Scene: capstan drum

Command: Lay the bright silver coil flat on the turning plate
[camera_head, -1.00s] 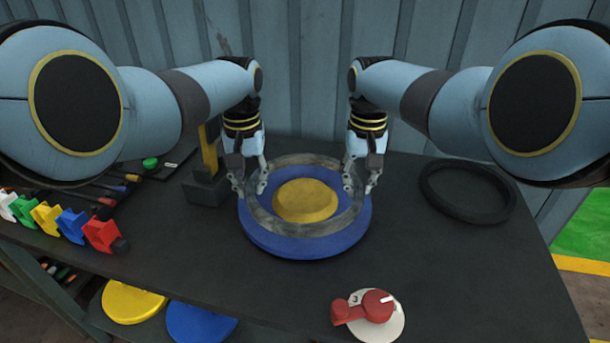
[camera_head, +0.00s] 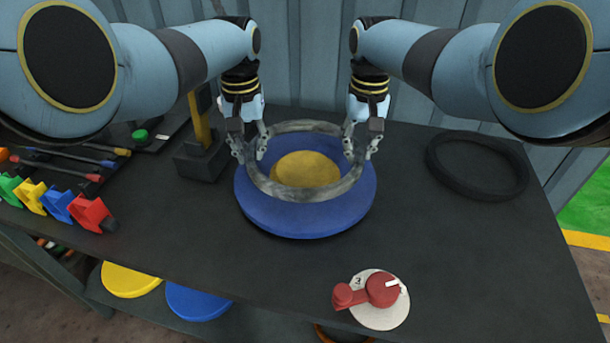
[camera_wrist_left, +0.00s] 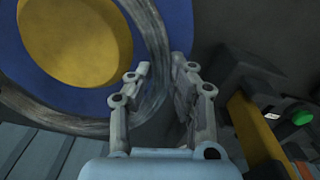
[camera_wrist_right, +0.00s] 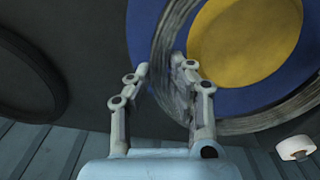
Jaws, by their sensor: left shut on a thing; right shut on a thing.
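The silver coil (camera_head: 302,191) is a streaked grey metal ring. It is held roughly level over the blue turning plate (camera_head: 305,222), around and seemingly above its yellow centre (camera_head: 305,168). My left gripper (camera_head: 249,154) is shut on the coil's left side, and my right gripper (camera_head: 361,153) is shut on its right side. The coil also shows in the left wrist view (camera_wrist_left: 152,45) and right wrist view (camera_wrist_right: 167,60), running to the fingers. The coil looks raised a little off the plate; the exact gap is hard to tell.
A black ring (camera_head: 480,195) lies on the bench to the right. A red-handled dial (camera_head: 382,290) is near the front. A dark block with a yellow post (camera_head: 201,130) stands left of the plate. Coloured clips (camera_head: 90,213) line the left edge.

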